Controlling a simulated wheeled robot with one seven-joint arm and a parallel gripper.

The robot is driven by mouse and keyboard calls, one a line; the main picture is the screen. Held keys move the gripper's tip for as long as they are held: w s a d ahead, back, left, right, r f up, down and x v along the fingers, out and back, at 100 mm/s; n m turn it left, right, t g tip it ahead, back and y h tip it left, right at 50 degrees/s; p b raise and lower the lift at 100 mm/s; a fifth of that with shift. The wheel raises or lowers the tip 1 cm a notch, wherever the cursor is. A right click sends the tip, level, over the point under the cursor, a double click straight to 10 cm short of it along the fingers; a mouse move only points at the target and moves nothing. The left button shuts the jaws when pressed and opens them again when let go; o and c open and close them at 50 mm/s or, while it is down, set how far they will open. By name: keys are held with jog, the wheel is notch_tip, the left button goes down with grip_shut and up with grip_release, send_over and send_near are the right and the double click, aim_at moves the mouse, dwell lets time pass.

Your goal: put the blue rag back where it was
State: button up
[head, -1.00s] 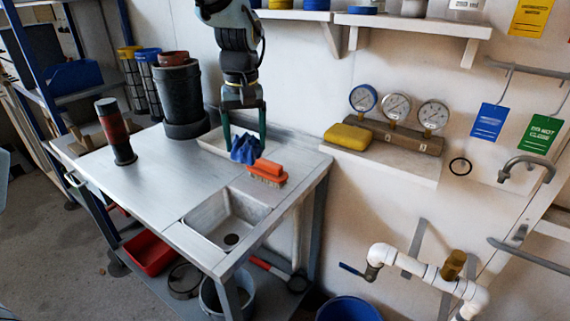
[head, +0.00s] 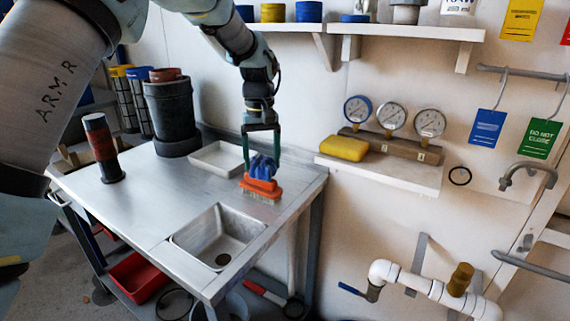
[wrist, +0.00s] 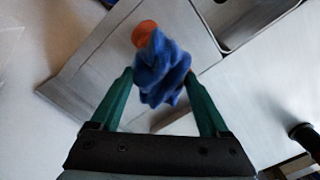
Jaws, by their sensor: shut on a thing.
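The blue rag (head: 263,169) is bunched between the green fingers of my gripper (head: 261,156), which is shut on it. In the head view the rag hangs just behind and above the orange brush (head: 261,187), over the back right of the steel bench; I cannot tell if they touch. In the wrist view the rag (wrist: 161,70) sits between the fingertips of my gripper (wrist: 160,82). It partly covers the orange brush (wrist: 145,32).
A shallow metal tray (head: 203,168) lies left of the rag. A sink (head: 198,238) is set in the bench's front right. A red-and-black cylinder (head: 102,148) and a dark bucket (head: 172,112) stand to the left. A wall ledge (head: 385,176) holds gauges and a yellow sponge (head: 344,148).

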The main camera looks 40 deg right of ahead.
jog(key=p, duration=0.3)
send_over(285, 176)
jog(key=f, duration=0.3)
jog(key=f+p, duration=0.1)
jog(key=f, duration=0.2)
jog(key=shift+s+a, duration=0.1)
jog(key=shift+a, duration=0.1)
jog(key=shift+d+f+p, duration=0.2)
jog(key=shift+f+p, duration=0.2)
jog(key=shift+f, duration=0.15)
jog(key=o, duration=1.1)
jog(key=shift+c, duration=0.2)
